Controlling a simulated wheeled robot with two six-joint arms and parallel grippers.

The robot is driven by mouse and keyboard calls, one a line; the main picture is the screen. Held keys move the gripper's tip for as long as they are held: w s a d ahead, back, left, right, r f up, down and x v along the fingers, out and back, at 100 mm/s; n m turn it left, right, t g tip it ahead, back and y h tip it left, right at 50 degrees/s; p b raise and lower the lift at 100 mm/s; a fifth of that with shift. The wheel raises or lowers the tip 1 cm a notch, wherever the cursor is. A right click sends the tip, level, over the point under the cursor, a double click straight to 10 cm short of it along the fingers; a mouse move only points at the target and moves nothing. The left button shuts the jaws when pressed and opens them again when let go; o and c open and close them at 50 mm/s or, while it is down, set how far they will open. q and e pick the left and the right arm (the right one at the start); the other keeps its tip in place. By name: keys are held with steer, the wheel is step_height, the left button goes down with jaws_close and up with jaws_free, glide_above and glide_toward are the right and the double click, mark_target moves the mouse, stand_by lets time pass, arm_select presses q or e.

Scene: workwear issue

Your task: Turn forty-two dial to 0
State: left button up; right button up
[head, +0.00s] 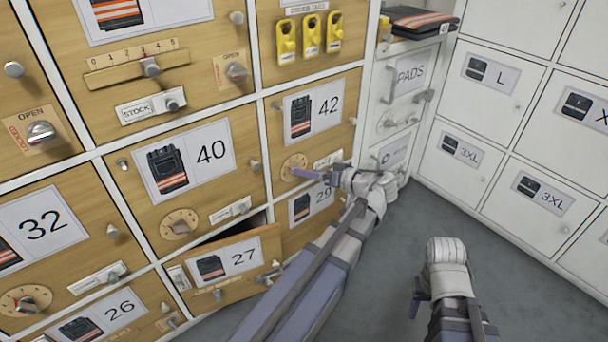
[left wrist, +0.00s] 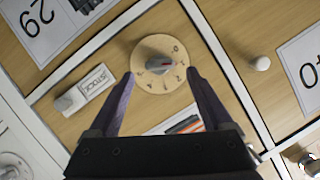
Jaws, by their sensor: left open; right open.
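The forty-two dial (head: 293,167) is a round tan plate on the wooden door below the 42 label (head: 312,107). In the left wrist view the dial (left wrist: 143,62) shows a grey knob with a red mark, pointing right at about the 1; the exact number is hard to read. My left gripper (head: 303,174) is at the dial. In the left wrist view its two purple fingers (left wrist: 160,80) are open, spread to either side of the dial's near part, with the knob between and just beyond their tips. My right gripper (head: 418,297) is away from the cabinet, over the floor, and holds nothing visible.
Compartment 27 (head: 240,286) stands partly open below 40. A STOCK slider (left wrist: 83,88) is beside the dial. Other doors, 40 (head: 243,152) and 29 (head: 325,218), have handles that stick out. White lockers (head: 480,120) line the right; grey floor (head: 400,240) is clear.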

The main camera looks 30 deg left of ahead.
arm_select(q)
steer(key=x, duration=0.3)
steer(key=shift+a+b, duration=0.15)
steer(key=shift+b, duration=0.2)
steer(key=shift+c, duration=0.4)
jaws_close()
